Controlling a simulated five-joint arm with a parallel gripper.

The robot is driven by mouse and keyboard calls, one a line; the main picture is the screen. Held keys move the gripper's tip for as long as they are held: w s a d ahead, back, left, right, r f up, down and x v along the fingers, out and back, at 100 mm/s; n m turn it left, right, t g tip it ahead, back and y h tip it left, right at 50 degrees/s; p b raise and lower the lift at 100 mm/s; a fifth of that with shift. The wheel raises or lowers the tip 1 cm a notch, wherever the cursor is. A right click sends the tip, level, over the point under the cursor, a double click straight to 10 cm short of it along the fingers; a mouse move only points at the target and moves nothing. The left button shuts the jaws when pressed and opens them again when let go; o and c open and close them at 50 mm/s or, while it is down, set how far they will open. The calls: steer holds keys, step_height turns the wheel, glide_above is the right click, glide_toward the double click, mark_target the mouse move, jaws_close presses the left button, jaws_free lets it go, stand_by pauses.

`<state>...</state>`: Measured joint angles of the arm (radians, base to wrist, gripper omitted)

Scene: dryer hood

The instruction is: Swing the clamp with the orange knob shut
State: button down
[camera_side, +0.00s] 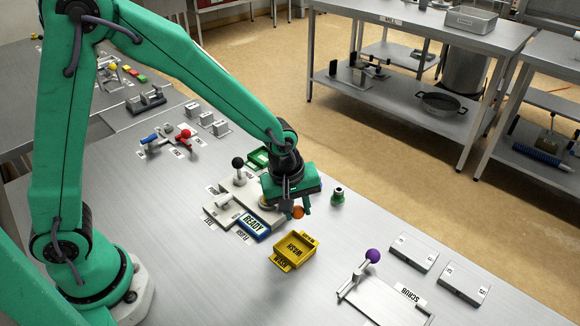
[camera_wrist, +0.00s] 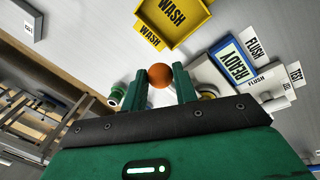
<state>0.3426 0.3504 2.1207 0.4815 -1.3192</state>
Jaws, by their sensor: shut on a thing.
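The orange knob (camera_side: 298,212) shows just under my gripper in the side view. In the wrist view the orange knob (camera_wrist: 160,75) sits between the tips of my two green fingers (camera_wrist: 159,84). My gripper (camera_side: 296,204) is shut on the knob. The clamp's arm below the knob is mostly hidden by my gripper, so I cannot tell its angle. A pale base plate (camera_side: 238,195) with a black-knobbed lever lies just left of my gripper, beside the blue READY sign (camera_side: 254,224).
A yellow WASH tray (camera_side: 295,248) lies in front of my gripper. A small green-and-black bottle-like piece (camera_side: 338,195) stands to its right. A purple-knobbed lever (camera_side: 372,256) is at the SCRUB plate. Bare metal table lies between the WASH tray and that plate.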

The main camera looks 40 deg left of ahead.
steer(key=shift+s+a+f, duration=0.1)
steer(key=shift+s+a, duration=0.05)
steer(key=shift+a, duration=0.05)
steer(key=c, duration=1.1)
jaws_free()
steer(key=shift+d, duration=0.1)
steer(key=shift+r, duration=0.35)
step_height(320, 180, up, 7)
steer(key=s, duration=0.1)
steer(key=shift+a, duration=0.3)
steer(key=shift+s, duration=0.1)
